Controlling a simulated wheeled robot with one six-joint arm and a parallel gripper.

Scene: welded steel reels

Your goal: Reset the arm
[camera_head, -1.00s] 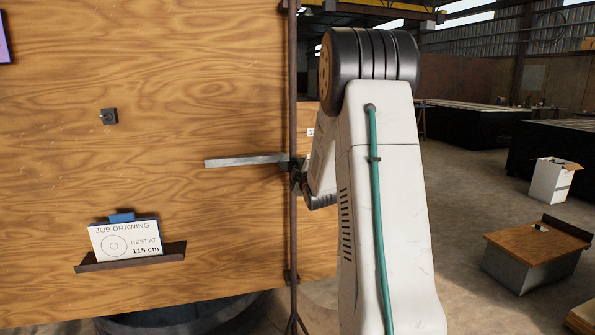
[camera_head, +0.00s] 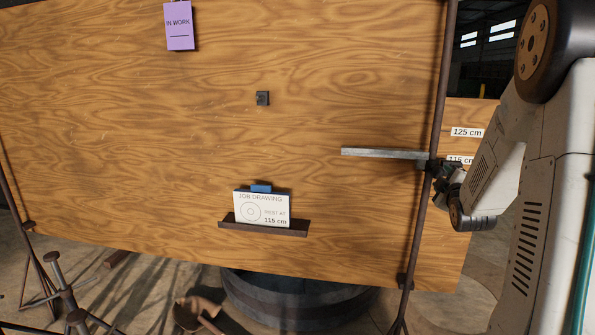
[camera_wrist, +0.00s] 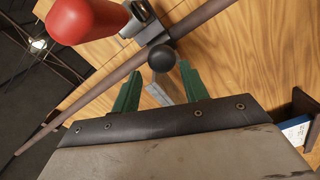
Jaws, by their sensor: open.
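A flat grey metal arm (camera_head: 385,153) sticks out leftward from a clamp on a dark upright post (camera_head: 437,100). It is roughly level with the lower, partly hidden label (camera_head: 457,160), which seems to read 115 cm. A 125 cm label (camera_head: 467,132) sits above it. A job drawing card (camera_head: 262,209) reads "REST AT 115 cm". My gripper (camera_head: 447,183) is at the clamp. In the wrist view my open gripper (camera_wrist: 160,75) has its green fingers either side of a dark ball knob (camera_wrist: 162,58); contact is unclear. A red handle (camera_wrist: 85,20) is beside the clamp.
A large plywood board (camera_head: 330,60) stands behind the post. It carries a purple "IN WORK" card (camera_head: 179,27), a small dark fitting (camera_head: 262,98) and a card ledge (camera_head: 262,228). A dark reel (camera_head: 295,300) lies below. Stands (camera_head: 62,295) are at lower left.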

